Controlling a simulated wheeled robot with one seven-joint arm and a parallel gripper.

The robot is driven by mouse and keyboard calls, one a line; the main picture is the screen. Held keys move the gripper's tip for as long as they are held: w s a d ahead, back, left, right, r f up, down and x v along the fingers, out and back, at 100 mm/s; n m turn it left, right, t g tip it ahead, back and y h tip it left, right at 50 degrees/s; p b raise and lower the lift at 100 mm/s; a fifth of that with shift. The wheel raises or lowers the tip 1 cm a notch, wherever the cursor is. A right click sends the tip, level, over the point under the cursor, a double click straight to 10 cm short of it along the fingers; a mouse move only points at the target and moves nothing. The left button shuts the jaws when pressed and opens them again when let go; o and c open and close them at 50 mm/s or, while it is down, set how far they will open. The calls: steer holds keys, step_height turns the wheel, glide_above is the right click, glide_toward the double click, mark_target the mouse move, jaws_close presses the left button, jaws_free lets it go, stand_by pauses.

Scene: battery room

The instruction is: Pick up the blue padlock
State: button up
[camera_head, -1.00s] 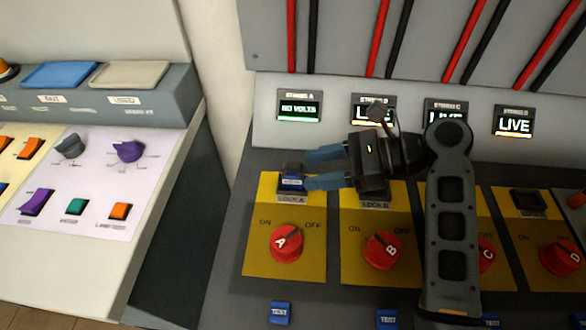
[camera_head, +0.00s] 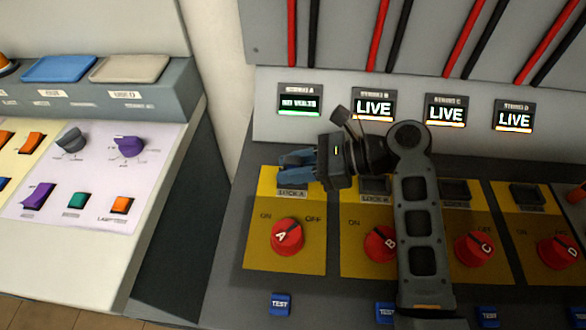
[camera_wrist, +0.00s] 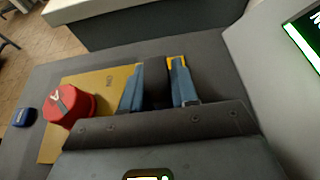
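The blue padlock was at LOCK A on the yellow panel (camera_head: 259,249); now my gripper's blue fingers cover that spot and I cannot make the padlock out clearly. My gripper (camera_head: 296,168) reaches in from the right, its fingers over the LOCK A holder. In the wrist view, my two blue fingers (camera_wrist: 158,88) stand apart, one on each side of a dark block. I cannot tell whether this block is part of the padlock or the holder, or whether the fingers press on it. The red knob A (camera_head: 287,236) is just below.
Screen A (camera_head: 300,101) reads NO VOLTS; screens B (camera_head: 373,105), C and D read LIVE. Red knobs B (camera_head: 380,244), C (camera_head: 475,248) and D line the panel to the right. A sloped console with a blue tray (camera_head: 60,69) stands left.

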jaws_close()
steer(key=shift+r, duration=0.2)
